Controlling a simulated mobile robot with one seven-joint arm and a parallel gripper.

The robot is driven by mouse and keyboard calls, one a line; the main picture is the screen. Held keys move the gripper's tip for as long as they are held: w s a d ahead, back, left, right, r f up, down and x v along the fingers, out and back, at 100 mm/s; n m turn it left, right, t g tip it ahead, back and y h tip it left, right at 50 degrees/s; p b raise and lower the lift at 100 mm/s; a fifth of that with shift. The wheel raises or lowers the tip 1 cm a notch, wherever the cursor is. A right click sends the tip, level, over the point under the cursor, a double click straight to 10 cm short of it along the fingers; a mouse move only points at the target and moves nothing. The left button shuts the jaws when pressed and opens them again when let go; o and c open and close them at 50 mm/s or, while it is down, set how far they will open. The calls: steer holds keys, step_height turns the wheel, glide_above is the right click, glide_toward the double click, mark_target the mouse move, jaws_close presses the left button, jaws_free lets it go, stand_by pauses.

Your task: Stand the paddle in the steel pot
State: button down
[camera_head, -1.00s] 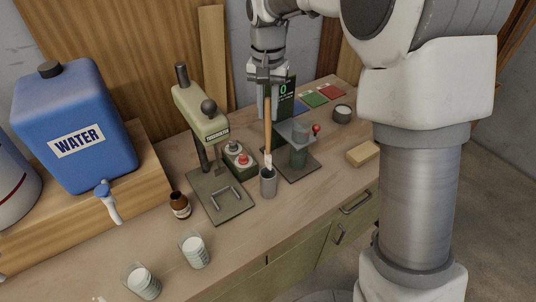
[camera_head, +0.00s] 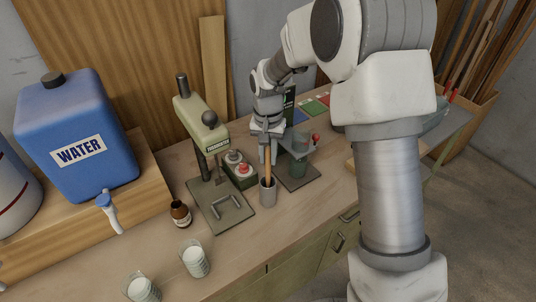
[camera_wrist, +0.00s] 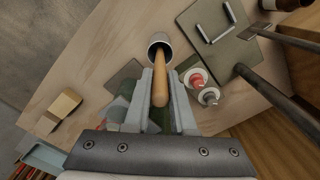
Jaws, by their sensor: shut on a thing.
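The paddle (camera_head: 268,168) is a slim wooden stick, upright or nearly so. My gripper (camera_head: 267,157) is shut on its upper part, directly above the steel pot (camera_head: 267,195). The pot is a small grey cylinder standing on the bench. The paddle's lower end is inside the pot's mouth and hidden; I cannot tell whether it touches the bottom. In the wrist view the paddle (camera_wrist: 161,84) runs between my gripper's fingers (camera_wrist: 160,80) into the round opening of the pot (camera_wrist: 153,40).
A green press (camera_head: 205,130) on a metal plate stands left of the pot, with a red-button box (camera_head: 243,172) close behind. A brown bottle (camera_head: 180,213) and glass beakers (camera_head: 194,260) are at the front left. A blue water can (camera_head: 75,130) sits farther left.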

steer(key=shift+f, duration=0.2)
steer(key=c, duration=0.8)
jaws_free()
steer(key=shift+r, duration=0.1)
steer(key=shift+o, duration=0.2)
steer(key=shift+r, duration=0.1)
